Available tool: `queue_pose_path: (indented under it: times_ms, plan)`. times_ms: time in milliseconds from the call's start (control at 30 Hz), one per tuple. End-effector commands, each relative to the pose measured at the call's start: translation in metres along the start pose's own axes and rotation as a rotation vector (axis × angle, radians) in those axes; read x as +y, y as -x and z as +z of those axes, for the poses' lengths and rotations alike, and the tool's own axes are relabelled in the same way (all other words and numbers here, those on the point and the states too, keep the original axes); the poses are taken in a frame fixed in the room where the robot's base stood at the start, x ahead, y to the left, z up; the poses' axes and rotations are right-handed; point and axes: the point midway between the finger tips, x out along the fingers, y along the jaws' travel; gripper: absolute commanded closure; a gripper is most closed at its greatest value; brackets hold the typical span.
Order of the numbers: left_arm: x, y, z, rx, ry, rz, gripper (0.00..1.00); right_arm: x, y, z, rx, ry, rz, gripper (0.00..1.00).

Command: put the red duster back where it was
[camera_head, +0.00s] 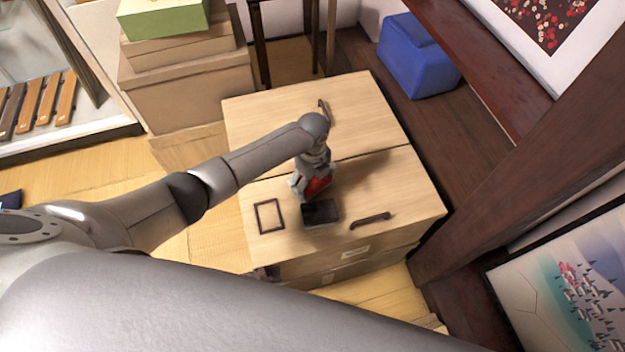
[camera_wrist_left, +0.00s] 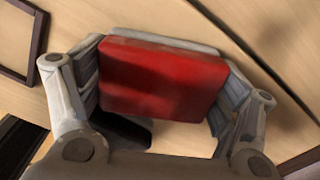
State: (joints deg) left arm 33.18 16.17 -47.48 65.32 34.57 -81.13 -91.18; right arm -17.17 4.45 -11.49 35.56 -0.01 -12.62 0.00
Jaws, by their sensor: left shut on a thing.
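The red duster (camera_head: 317,186) is a red block with a grey edge, held over the light wooden cabinet top (camera_head: 270,115). In the left wrist view the red duster (camera_wrist_left: 160,80) lies between both fingers of my left gripper (camera_wrist_left: 163,95), which press on its two ends. In the head view my left gripper (camera_head: 312,182) hides part of it. A dark flat tray-like thing (camera_head: 321,212) lies on the cabinet just below the duster in the picture. I cannot tell whether the duster touches anything below. My right gripper is not in view.
A dark empty square frame (camera_head: 269,216) lies left of the dark tray-like thing. A dark handle-like bar (camera_head: 370,221) lies to the right, and another small dark piece (camera_head: 323,107) at the back. Stacked boxes (camera_head: 185,80) stand behind left; a blue pouf (camera_head: 415,58) stands behind right.

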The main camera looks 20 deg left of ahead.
Motion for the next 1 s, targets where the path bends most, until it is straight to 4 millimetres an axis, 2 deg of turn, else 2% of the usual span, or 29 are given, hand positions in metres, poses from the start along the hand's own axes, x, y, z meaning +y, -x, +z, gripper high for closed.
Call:
queue_pose_path:
  times_ms: [333,367,467,833,1000]
  plan:
    - [0.000,-0.004,0.000,0.001,0.000,-0.001,0.38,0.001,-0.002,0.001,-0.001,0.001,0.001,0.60]
    - [0.000,-0.003,0.000,0.001,-0.001,-0.001,0.13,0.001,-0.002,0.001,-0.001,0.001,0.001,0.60]
    - [0.000,-0.003,0.000,0.001,-0.001,-0.001,0.00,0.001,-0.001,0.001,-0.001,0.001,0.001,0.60]
    - [0.000,-0.002,0.000,0.001,-0.001,-0.001,0.00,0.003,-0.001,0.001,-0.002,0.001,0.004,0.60]
    - [-0.001,0.013,0.000,0.001,-0.001,-0.004,0.00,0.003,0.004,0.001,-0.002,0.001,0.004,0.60]
